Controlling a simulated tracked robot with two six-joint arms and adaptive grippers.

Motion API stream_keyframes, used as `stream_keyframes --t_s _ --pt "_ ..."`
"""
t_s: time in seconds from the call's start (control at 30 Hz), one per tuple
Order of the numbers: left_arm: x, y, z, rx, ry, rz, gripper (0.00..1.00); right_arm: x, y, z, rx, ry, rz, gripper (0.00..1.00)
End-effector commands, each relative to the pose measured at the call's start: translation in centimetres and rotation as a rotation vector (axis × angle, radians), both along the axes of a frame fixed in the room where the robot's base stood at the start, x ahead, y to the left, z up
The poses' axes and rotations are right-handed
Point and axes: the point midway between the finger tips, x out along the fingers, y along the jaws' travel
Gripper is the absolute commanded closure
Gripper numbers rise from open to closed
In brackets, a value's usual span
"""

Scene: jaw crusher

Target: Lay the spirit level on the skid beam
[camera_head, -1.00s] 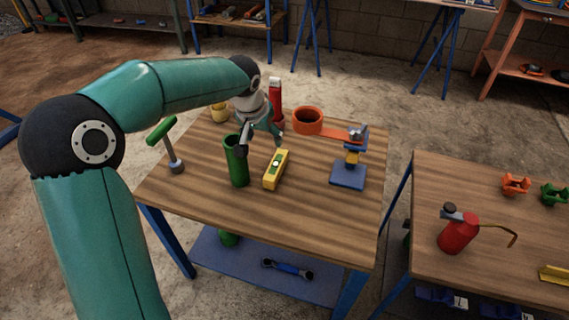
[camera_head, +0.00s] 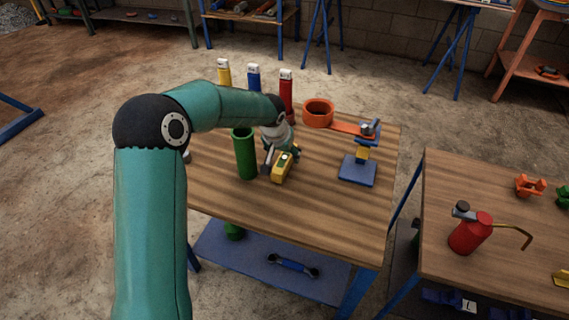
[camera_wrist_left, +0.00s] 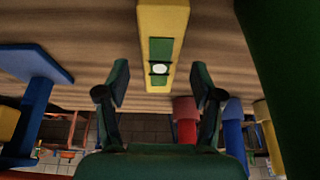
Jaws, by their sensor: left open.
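The spirit level is a yellow bar with a green panel and a pale vial. It lies on the wooden table in the head view (camera_head: 283,168) and shows at top centre of the left wrist view (camera_wrist_left: 163,30). My left gripper (camera_head: 280,161) is open just above the level, partly covering it in the head view. In the left wrist view its fingers (camera_wrist_left: 160,84) stand apart on either side of the level's near end, and nothing is held. I cannot make out a skid beam. My right gripper is not in view.
A green cylinder (camera_head: 245,156) stands close left of the level. A blue stand (camera_head: 357,171) with an orange arm and ring (camera_head: 318,113) is to the right. Red, blue and yellow bottles stand behind. Another table with a red oil can (camera_head: 470,235) is at right.

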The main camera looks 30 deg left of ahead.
Motion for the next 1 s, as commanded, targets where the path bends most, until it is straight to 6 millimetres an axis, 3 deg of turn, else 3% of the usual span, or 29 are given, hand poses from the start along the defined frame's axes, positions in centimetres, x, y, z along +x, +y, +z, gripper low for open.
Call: stream_keyframes --t_s 0.03,0.17,0.43,0.8,1.0 --pt "0.1 -0.1 -1.1 -0.002 0.005 0.001 0.33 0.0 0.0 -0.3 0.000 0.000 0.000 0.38" --pt "0.7 0.1 -2.3 -0.001 0.003 0.001 0.33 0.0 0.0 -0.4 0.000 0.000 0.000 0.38" --pt "0.8 0.1 -2.5 0.000 0.001 0.000 0.35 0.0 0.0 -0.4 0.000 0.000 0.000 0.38" --pt "0.8 0.1 -2.4 -0.001 0.001 0.000 0.97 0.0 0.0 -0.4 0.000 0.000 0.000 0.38" --pt "0.9 0.1 -2.4 -0.001 0.000 0.000 1.00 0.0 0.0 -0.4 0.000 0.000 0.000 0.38"
